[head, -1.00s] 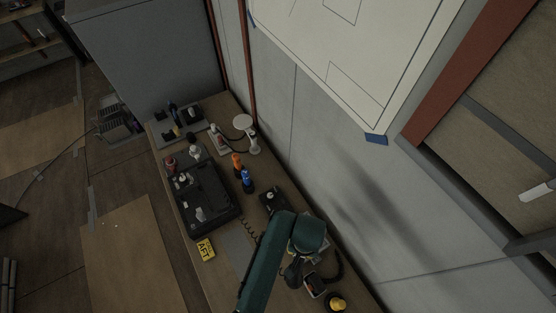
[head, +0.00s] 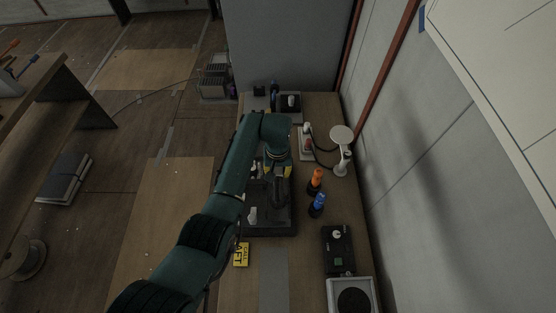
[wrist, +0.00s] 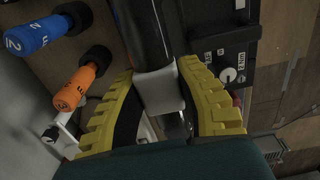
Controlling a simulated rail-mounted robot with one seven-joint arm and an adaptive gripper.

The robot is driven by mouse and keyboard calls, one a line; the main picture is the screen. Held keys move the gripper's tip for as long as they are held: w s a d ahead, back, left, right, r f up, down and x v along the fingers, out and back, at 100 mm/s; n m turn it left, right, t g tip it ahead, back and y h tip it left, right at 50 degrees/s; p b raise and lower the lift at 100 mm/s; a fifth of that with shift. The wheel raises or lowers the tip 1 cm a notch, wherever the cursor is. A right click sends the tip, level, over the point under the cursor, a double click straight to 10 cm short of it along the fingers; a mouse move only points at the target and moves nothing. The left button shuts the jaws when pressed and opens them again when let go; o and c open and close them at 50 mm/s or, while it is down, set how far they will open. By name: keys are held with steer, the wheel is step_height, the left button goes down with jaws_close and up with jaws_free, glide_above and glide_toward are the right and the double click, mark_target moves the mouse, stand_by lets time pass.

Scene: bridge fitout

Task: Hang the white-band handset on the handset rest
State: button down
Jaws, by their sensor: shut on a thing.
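My gripper (wrist: 157,105), with yellow ribbed fingers, is shut on a dark handset (wrist: 144,30). Its white band (wrist: 160,92) sits between the fingers in the wrist view. In the head view my gripper (head: 278,170) points down, and the handset (head: 280,192) hangs over the black console (head: 270,231) on the bench. I cannot tell whether the handset touches the console. The arm and gripper hide part of the console. I cannot pick out the handset rest with certainty; dark fittings (head: 290,103) stand at the bench's far end.
A white lamp (head: 341,138) stands near the wall. A black box (head: 338,248) and a grey tray (head: 333,291) are nearer. A yellow AFT tag (head: 242,254) lies by the console's near edge.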

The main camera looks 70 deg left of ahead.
steer(key=shift+d, duration=0.4)
steer(key=shift+s, duration=0.1)
steer(key=shift+d+f, duration=0.1)
steer(key=shift+f, duration=0.05)
steer(key=shift+f+b, duration=1.55)
steer(key=shift+f, duration=0.7)
steer(key=shift+f, duration=0.1)
steer(key=shift+f+b, duration=0.65)
steer(key=shift+f, duration=0.2)
steer(key=shift+f, duration=0.1)
